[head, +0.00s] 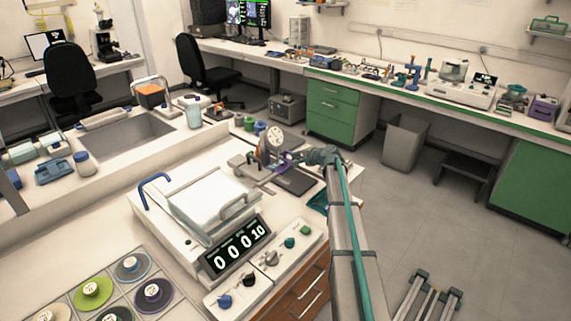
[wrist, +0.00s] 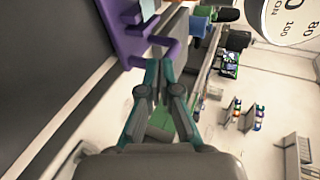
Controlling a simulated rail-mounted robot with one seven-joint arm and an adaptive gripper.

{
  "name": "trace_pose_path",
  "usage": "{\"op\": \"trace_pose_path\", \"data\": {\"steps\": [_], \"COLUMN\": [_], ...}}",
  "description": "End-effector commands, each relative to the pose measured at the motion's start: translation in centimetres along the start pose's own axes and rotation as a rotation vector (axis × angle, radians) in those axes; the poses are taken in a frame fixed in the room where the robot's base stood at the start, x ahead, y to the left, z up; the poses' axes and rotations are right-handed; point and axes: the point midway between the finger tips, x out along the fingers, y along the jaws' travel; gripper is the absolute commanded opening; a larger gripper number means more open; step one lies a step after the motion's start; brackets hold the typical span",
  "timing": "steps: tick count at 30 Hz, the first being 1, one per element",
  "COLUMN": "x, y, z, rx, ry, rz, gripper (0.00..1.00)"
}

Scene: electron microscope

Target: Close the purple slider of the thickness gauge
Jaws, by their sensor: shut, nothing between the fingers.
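The thickness gauge stands on the bench in the middle of the head view, with a round white dial (head: 275,138) on top and a dark base plate (head: 294,181). Its purple slider (head: 286,157) shows small beside my gripper (head: 304,157). In the wrist view the purple slider (wrist: 122,32) is large at the top, with a bent purple arm reaching right. The dial (wrist: 288,18) is at the top right. My gripper (wrist: 159,66) is shut and empty, its fingertips close below the purple arm. I cannot tell whether they touch it.
A white device with a lid (head: 205,200) and a digital display (head: 238,247) stands in front of the gauge. Small colored containers (head: 249,123) stand behind it. A sink (head: 125,137) is at the left. Open floor (head: 420,210) lies right of the bench.

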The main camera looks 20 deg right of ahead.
Motion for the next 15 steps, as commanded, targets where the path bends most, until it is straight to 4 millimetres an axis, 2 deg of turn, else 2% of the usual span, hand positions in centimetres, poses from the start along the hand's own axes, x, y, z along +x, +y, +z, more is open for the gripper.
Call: {"op": "trace_pose_path", "data": {"steps": [15], "x": [-0.05], "y": [-0.31], "z": [-0.33], "rx": [0.003], "ry": [0.006], "rz": [-0.005], "gripper": [0.00]}}
